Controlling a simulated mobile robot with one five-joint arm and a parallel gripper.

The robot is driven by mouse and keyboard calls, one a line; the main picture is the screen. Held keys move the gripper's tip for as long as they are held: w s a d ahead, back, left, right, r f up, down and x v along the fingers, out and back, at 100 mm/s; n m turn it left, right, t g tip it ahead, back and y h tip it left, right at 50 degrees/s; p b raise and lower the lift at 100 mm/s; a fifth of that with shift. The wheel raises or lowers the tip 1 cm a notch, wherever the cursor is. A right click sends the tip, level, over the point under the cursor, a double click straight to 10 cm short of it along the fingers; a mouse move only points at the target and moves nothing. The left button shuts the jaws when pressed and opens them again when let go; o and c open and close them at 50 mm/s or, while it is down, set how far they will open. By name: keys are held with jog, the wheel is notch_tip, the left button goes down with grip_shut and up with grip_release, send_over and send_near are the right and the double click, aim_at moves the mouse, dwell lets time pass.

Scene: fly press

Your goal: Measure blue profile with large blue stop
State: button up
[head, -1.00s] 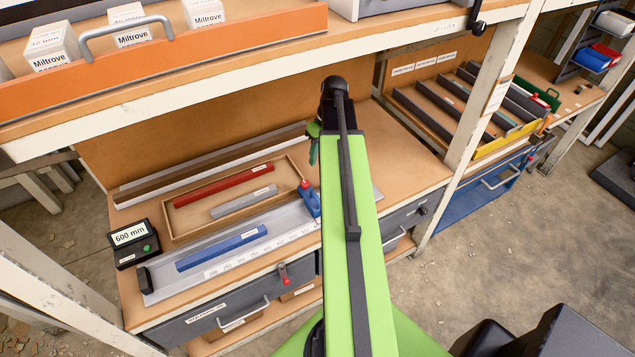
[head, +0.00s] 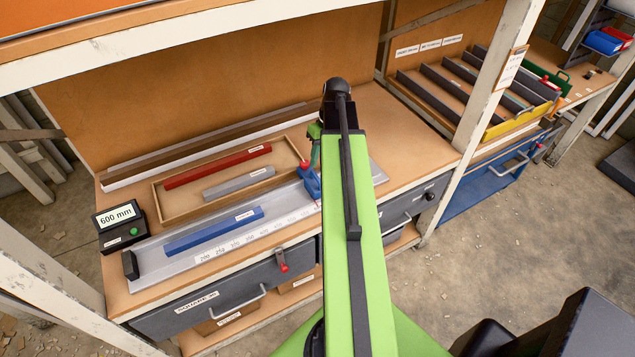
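The blue profile (head: 214,231) lies on the grey measuring rail (head: 152,283), short of the black end block (head: 131,265) at the rail's left end. The large blue stop (head: 310,186), with a red part on top, is at the rail's right part, clear of the profile's right end. My gripper (head: 315,160) is mostly hidden behind my green arm; a green-teal part of it shows right at the top of the stop. I cannot tell whether it touches the stop or how its fingers stand. The display box (head: 117,220) left of the rail reads 600 mm.
A shallow wooden tray (head: 160,204) behind the rail holds a red profile (head: 218,166) and a grey profile (head: 239,183). Long brown and white strips lie behind it. A shelf post (head: 484,95) stands right of the bench. A red-handled latch (head: 281,262) is on the front.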

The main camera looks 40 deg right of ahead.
aim_at(316, 176)
jog(key=f+b, duration=0.1)
jog(key=f, duration=0.1)
jog(key=f+b, duration=0.2)
jog(key=a+f+b, duration=0.1)
jog(key=f, duration=0.1)
jog(key=shift+w, duration=0.2)
jog(key=shift+r, duration=0.1)
grip_shut()
jog(key=shift+a, duration=0.1)
dwell(0.8)
